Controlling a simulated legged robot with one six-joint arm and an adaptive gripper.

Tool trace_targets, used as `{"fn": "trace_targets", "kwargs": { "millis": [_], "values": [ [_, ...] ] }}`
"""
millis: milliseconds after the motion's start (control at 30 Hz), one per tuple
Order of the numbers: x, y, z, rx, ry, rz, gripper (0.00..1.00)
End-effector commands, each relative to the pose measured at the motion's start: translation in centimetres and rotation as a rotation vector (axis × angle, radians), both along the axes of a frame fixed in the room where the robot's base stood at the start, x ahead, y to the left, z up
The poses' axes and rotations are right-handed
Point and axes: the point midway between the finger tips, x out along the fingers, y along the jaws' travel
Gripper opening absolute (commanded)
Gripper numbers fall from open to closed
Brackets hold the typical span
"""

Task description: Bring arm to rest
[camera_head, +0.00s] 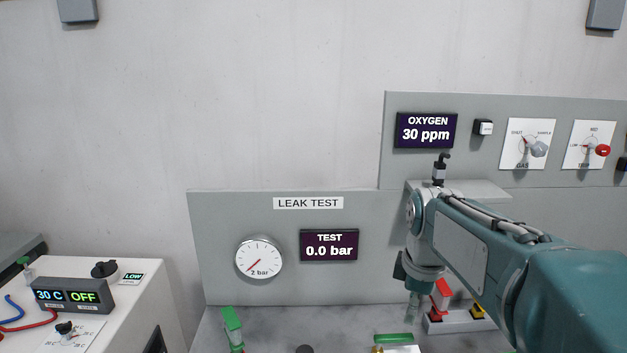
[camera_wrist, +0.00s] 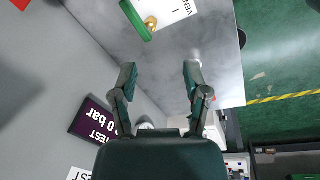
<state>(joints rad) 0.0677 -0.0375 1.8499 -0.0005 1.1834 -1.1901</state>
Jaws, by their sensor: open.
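My arm (camera_head: 470,245) reaches in from the right, in front of the grey panels, with its wrist bent downward. My gripper (camera_wrist: 158,75) is open and points down over the grey bench; nothing shows between its two fingers. In the head view the gripper (camera_head: 412,305) is small and partly see-through against the bench, beside a red-topped part. In the wrist view a green handle (camera_wrist: 135,20) and a white label reading VENT lie beyond the fingertips, apart from them.
The leak test panel (camera_head: 225,215) has a gauge (camera_head: 259,257) and a display (camera_head: 329,245) reading 0.0 bar. An oxygen display (camera_head: 426,130) reads 30 ppm. Red (camera_head: 441,293) and yellow parts stand near the gripper. A white unit (camera_head: 140,310) reads 30 C, OFF.

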Motion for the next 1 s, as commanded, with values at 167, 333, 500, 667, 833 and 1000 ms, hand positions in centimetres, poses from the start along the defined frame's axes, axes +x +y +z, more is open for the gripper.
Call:
{"fn": "trace_targets", "kwargs": {
  "millis": [167, 333, 500, 667, 833, 1000],
  "values": [
    [-5.3, 1.1, 0.8, 0.054, -0.098, -0.284, 0.6],
    [-10.0, 1.8, 0.4, 0.134, -0.184, -0.557, 0.6],
    [-14.3, 2.4, -0.9, 0.24, -0.262, -0.82, 0.6],
    [-17.0, 2.7, -2.4, 0.327, -0.304, -1.001, 0.6],
    [-17.8, 2.8, -3.0, 0.363, -0.317, -1.069, 0.6],
    [-17.8, 2.8, -3.0, 0.362, -0.315, -1.072, 0.6]
  ]
}}
